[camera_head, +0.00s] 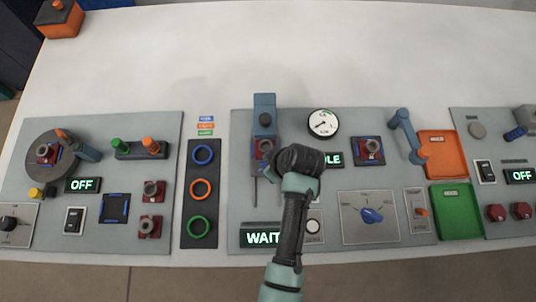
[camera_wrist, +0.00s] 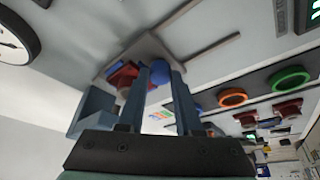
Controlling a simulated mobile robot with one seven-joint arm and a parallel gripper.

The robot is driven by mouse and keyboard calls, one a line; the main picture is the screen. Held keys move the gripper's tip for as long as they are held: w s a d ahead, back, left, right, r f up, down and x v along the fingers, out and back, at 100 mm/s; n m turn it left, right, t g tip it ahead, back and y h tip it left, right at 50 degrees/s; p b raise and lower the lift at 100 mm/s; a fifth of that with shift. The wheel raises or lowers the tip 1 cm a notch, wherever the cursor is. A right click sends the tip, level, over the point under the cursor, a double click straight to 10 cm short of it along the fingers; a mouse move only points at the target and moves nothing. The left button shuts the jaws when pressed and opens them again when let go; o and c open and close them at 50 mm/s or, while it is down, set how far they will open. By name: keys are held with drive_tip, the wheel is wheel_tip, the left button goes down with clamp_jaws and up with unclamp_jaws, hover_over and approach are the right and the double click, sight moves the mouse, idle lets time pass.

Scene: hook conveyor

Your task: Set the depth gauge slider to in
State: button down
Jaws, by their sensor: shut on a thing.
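The depth gauge (camera_head: 322,123) is a round white dial with a dark needle, right of a blue-grey slide unit (camera_head: 264,110) on the middle panel. Part of the dial also shows at the upper left of the wrist view (camera_wrist: 14,38). My gripper (camera_wrist: 162,75) is over the lower part of the slide unit, its fingers pointing at it. They are shut on a round blue knob (camera_wrist: 160,72), seemingly the slider's. A red part (camera_wrist: 123,76) sits just left of the fingers. In the head view my wrist hides the fingertips and knob.
Left of my arm is a dark strip with blue, orange and green rings (camera_head: 201,188). A "WAIT" display (camera_head: 262,237) is below, a blue rotary knob (camera_head: 371,215) to the right. Orange (camera_head: 420,145) and green (camera_head: 435,212) trays lie further right.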

drive_tip(key=w+b, duration=0.1)
drive_tip(key=w, duration=0.1)
drive_tip(key=shift+w+f, duration=0.1)
drive_tip(key=shift+w, duration=0.55)
drive_tip(key=shift+r, duration=0.2)
drive_tip(key=c, duration=0.6)
unclamp_jaws()
drive_tip(key=shift+w+f, duration=0.1)
drive_tip(key=shift+w, duration=0.05)
drive_tip(key=v, duration=1.3)
